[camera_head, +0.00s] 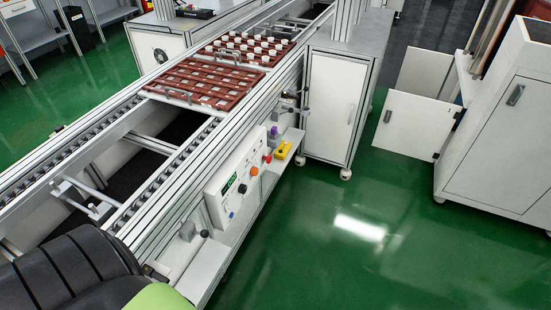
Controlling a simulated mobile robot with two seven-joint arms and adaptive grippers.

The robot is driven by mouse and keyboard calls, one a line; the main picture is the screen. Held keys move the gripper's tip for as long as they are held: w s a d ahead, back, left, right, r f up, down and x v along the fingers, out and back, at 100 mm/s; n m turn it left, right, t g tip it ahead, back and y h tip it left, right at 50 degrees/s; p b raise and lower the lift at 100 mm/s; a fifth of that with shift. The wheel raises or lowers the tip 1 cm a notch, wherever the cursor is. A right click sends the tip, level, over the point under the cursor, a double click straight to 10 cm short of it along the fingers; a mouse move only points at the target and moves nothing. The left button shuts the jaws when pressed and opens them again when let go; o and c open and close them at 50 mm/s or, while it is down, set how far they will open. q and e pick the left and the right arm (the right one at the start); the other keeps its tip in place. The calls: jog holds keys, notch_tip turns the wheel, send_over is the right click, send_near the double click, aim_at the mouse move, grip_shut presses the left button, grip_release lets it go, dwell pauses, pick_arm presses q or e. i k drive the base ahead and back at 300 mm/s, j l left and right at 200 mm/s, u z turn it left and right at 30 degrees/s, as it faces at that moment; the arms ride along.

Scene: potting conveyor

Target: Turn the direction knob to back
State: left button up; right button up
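A white control panel (241,173) is fixed to the near right side of the conveyor (192,150). It carries a small green display (229,183), a dark knob or button (242,188), an orange one (254,171), a red one (267,158) and a small blue one (231,214). The labels are too small to read, so I cannot tell which is the direction knob or where it points. Neither of my grippers shows in the head view.
Two reddish-brown trays (184,101) sit on the conveyor; the farther one holds several pale pieces. A yellow box (283,150) lies on the side ledge beyond the panel. A white cabinet (333,100) stands behind it. The green floor (340,240) right of the conveyor is clear.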

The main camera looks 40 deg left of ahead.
aim_at(242, 188)
jog(key=i+l+u, duration=0.1)
jog(key=i+u, duration=0.3)
jog(key=i+l+u, duration=0.3)
jog(key=i+u, duration=0.15)
jog(key=i+l+u, duration=0.4)
jog(key=i, duration=0.15)
